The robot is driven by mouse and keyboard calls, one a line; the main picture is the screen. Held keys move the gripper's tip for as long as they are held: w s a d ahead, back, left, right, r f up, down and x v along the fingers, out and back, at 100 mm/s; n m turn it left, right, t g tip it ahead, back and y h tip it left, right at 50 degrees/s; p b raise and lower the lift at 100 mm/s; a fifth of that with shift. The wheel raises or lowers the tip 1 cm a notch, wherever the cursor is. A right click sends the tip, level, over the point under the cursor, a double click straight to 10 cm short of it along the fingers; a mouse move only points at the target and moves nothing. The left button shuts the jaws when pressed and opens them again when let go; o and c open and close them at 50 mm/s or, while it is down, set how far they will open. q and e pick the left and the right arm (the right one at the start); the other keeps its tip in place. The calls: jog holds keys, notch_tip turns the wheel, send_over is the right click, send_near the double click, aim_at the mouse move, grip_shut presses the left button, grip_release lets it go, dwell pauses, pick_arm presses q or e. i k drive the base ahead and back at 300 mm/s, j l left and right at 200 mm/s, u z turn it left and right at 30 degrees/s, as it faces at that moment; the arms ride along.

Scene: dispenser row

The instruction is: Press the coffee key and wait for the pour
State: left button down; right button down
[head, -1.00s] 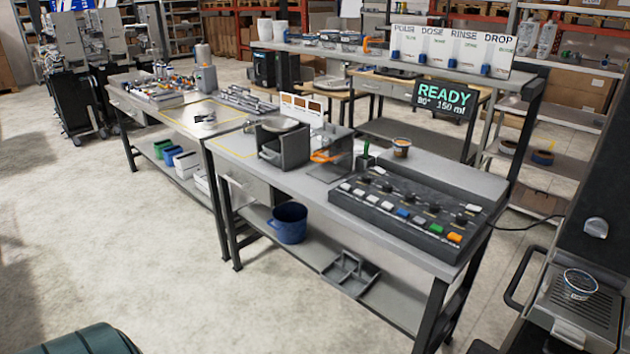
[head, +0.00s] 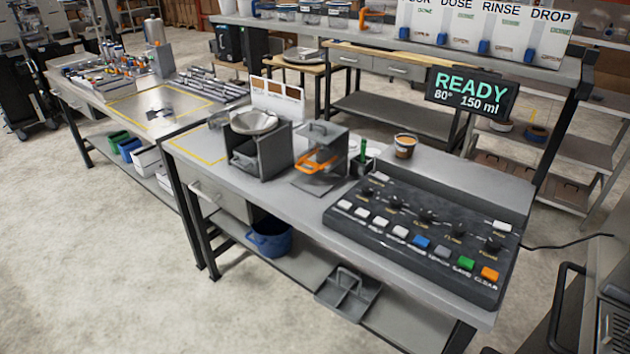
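A dark key panel (head: 440,222) lies on the right part of the grey workbench. Its front row holds several white keys (head: 362,214), a blue key (head: 421,242), a grey key (head: 441,251), a green key (head: 466,263) and an orange key (head: 489,273). The key labels are too small to read surely, so I cannot tell which is the coffee key. A display (head: 470,93) behind the panel reads "READY 80° 150 ml". A cup with brown contents (head: 405,145) stands behind the panel. Neither gripper is in view.
Left of the panel stand an orange-handled stand (head: 321,160) and a dark box with a metal bowl (head: 256,142). A blue bucket (head: 270,240) and a grey caddy (head: 348,293) sit on the lower shelf. Open floor (head: 110,260) lies at the front left.

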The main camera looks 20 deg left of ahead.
aim_at(345, 206)
jog(key=i+j, duration=0.8)
jog(key=u, duration=0.05)
